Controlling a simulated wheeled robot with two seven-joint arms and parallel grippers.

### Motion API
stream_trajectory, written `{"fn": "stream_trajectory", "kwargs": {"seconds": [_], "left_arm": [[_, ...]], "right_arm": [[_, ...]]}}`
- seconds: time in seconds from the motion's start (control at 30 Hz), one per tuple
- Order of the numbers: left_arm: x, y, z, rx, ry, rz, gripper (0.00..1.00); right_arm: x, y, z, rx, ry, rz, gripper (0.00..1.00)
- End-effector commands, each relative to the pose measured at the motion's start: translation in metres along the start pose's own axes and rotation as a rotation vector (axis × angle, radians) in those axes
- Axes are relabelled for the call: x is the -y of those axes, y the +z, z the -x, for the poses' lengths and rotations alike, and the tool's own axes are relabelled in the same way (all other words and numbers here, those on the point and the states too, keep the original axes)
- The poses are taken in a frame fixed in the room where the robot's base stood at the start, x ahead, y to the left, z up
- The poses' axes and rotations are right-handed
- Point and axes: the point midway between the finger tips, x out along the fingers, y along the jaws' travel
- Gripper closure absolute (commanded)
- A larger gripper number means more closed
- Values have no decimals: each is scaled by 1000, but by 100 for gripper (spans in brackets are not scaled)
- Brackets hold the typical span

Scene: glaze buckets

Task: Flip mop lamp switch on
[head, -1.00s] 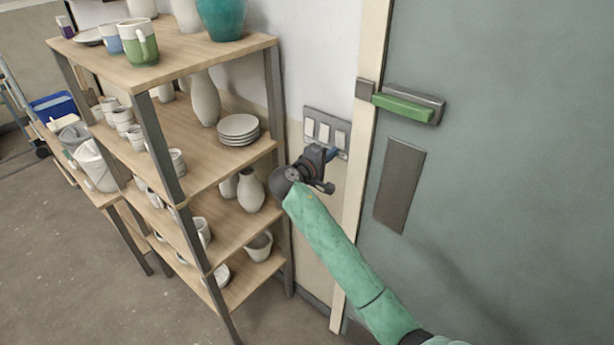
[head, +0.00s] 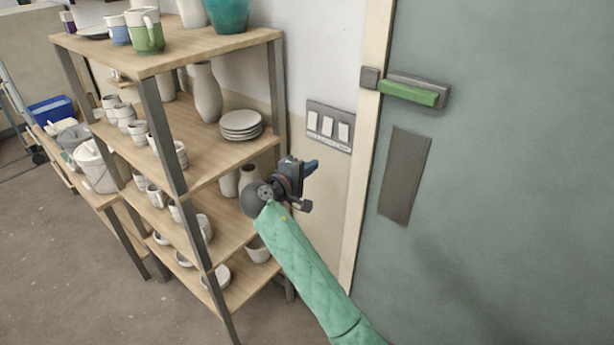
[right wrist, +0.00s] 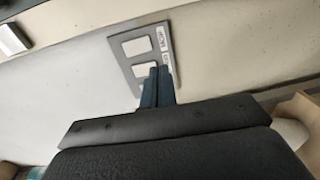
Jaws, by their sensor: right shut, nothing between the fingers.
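A grey switch plate (head: 329,126) with three white rocker switches in a row is on the wall between the shelf and the door frame. Small labels run under the switches, too small to read in the head view. My right gripper (head: 311,167) is shut and empty, below and left of the plate, apart from it in the head view. In the right wrist view, its blue fingertips (right wrist: 158,72) overlap the lower part of the plate (right wrist: 126,62) and hide one switch partly. I cannot tell which switch is the mop lamp's. My left gripper is out of view.
A wooden shelf (head: 215,52) with pottery stands left of my right arm, its metal posts close to the gripper. On the right is a green door (head: 510,180) with a green-handled latch (head: 408,92). Bare wall lies below the plate.

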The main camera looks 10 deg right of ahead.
Motion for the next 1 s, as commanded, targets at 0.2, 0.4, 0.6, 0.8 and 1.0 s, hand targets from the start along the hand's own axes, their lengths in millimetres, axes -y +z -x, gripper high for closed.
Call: {"fn": "stream_trajectory", "kwargs": {"seconds": [0.2,0.4,0.6,0.8,1.0], "left_arm": [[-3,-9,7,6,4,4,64],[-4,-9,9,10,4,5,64],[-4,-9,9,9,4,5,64],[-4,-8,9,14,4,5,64],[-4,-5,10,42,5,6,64]], "right_arm": [[2,0,12,-1,0,-1,100],[2,0,14,-1,0,-1,100],[2,0,14,0,0,-2,100],[0,-3,13,-15,10,-64,100],[7,-35,15,-172,-23,-208,100]]}}
